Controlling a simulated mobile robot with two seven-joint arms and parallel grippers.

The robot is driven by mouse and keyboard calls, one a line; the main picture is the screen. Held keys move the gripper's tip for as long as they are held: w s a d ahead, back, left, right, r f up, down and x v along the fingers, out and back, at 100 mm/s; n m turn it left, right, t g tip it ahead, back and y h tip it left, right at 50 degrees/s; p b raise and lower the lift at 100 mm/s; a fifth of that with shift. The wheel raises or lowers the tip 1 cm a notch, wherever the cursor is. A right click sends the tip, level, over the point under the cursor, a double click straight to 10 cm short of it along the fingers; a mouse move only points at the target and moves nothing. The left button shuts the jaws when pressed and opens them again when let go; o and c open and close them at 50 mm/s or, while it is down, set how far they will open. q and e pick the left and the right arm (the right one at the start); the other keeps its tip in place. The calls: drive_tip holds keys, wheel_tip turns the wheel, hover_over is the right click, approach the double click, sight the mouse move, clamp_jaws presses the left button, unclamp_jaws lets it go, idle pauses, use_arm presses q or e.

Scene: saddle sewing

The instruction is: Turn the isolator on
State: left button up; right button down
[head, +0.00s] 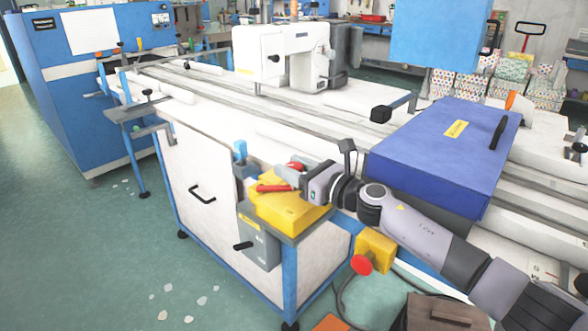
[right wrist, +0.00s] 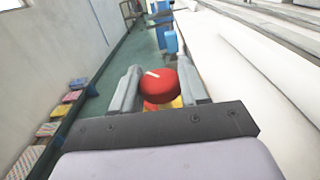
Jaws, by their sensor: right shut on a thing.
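A yellow box (head: 290,214) sits on the corner of the sewing bench, with red parts at its top. I take it as the isolator. My right gripper (head: 285,178) reaches in from the right, over the top of this box. In the right wrist view my right gripper (right wrist: 160,90) has its two grey fingers on either side of a round red knob (right wrist: 159,86) with a short white mark. The fingers are shut on the knob. A little yellow shows below it. My left gripper is not in view.
A grey box (head: 259,243) with a black handle hangs below the yellow box. A red button on a yellow housing (head: 376,249) is at the bench's front. A blue case (head: 440,150) lies near my right arm. The green floor (head: 100,245) at left is mostly clear.

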drive_tip(key=shift+r, duration=0.4)
drive_tip(key=c, duration=0.6)
unclamp_jaws()
drive_tip(key=shift+f, duration=0.15)
wheel_tip(320, 180, up, 20)
drive_tip(key=p, duration=0.7)
